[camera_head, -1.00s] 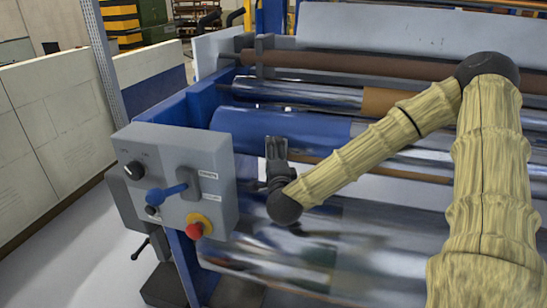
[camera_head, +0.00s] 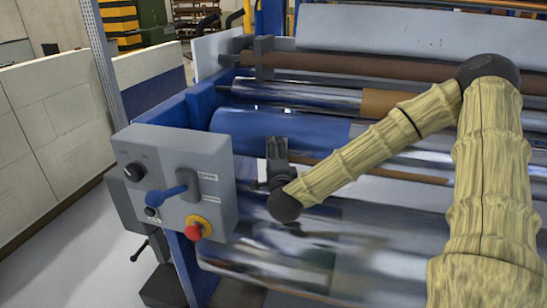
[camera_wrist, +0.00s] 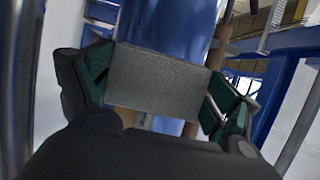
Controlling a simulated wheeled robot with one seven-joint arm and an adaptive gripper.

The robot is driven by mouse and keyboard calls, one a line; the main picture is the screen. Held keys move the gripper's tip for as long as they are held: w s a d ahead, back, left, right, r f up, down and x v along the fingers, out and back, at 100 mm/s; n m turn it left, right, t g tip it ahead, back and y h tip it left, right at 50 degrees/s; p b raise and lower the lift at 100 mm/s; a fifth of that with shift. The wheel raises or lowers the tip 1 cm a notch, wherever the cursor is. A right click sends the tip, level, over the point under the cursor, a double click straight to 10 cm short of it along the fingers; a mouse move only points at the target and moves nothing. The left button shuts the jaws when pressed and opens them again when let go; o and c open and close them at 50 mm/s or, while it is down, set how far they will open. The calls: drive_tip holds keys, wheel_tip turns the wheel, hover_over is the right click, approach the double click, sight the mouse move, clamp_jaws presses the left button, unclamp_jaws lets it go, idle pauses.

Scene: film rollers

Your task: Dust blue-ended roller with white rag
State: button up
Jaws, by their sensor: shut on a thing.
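The blue-ended roller (camera_head: 265,122) lies across the machine, with a solid blue left end and a shiny metallic stretch to its right. My gripper (camera_head: 277,150) is at the lower front edge of its blue end. In the wrist view, the gripper's green-padded fingers are shut on a flat, greyish rectangular piece, the white rag (camera_wrist: 158,85). The blue of the roller (camera_wrist: 168,25) fills the view right behind the rag. Whether the rag touches the roller is hard to tell. The rag cannot be made out in the head view.
A grey control box (camera_head: 180,180) with a blue lever and a red stop button (camera_head: 195,230) stands left of my gripper. A large shiny roller (camera_head: 320,255) lies below my arm. A brown roller (camera_head: 370,66) and other rollers lie behind.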

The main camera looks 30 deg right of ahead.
sight(287, 153)
drive_tip(key=shift+w+d, duration=0.2)
drive_tip(key=shift+d, duration=0.1)
drive_tip(key=shift+s+d, duration=0.1)
drive_tip(key=shift+s+d+r+p, duration=0.1)
drive_tip(key=shift+s+d+p, duration=0.45)
drive_tip(key=shift+s, duration=0.25)
drive_tip(key=shift+s+d+p, duration=0.3)
drive_tip(key=shift+s+d, duration=0.3)
drive_tip(key=shift+s, duration=0.15)
drive_tip(key=shift+s+d+p, duration=1.35)
drive_tip(key=shift+s+d, duration=0.05)
drive_tip(key=s+d+p, duration=0.2)
drive_tip(key=p, duration=0.1)
drive_tip(key=shift+s+r, duration=0.15)
drive_tip(key=shift+s+d+f+p, duration=0.2)
drive_tip(key=shift+s+d+p, duration=0.1)
drive_tip(key=shift+s+p, duration=0.1)
drive_tip(key=shift+w, duration=0.1)
